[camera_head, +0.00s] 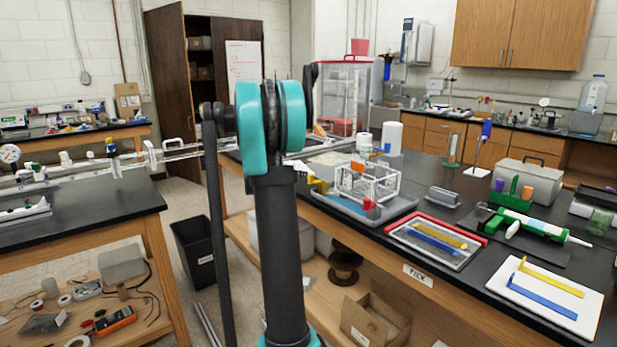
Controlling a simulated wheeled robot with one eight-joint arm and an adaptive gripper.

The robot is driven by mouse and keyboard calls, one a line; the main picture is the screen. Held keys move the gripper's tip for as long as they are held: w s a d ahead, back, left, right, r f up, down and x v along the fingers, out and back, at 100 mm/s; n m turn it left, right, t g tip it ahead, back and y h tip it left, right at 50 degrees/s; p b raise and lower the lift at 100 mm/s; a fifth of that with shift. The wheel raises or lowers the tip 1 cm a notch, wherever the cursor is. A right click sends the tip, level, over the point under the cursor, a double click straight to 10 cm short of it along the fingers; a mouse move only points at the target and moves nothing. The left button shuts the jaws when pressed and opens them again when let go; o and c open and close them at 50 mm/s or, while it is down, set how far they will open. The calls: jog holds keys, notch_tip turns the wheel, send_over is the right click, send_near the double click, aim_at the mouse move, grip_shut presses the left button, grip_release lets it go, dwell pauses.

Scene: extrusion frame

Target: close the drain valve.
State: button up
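A pale pipe run with several white fittings (66,160) lies along the left bench. An upright dark-blue part (111,147) stands on this run, and a round gauge (9,153) is at its far left end. I cannot tell which fitting is the drain valve, or whether any valve is open or shut. My arm, black with teal joint covers, stands in the middle of the view and hides part of the benches behind it. My gripper cannot be made out in this view.
The left black-topped bench (95,205) and the right bench (440,205) flank a floor gap holding a black bin (194,250). The right bench carries a white wire rack (368,184), a red-rimmed tray (436,240), a white board (545,297) and a green-and-white applicator (535,226).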

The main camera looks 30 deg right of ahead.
aim_at(310, 175)
jog(key=x, duration=1.1)
jog(key=shift+d+f, duration=0.2)
jog(key=shift+d, duration=0.1)
jog(key=shift+c, duration=0.6)
grip_shut()
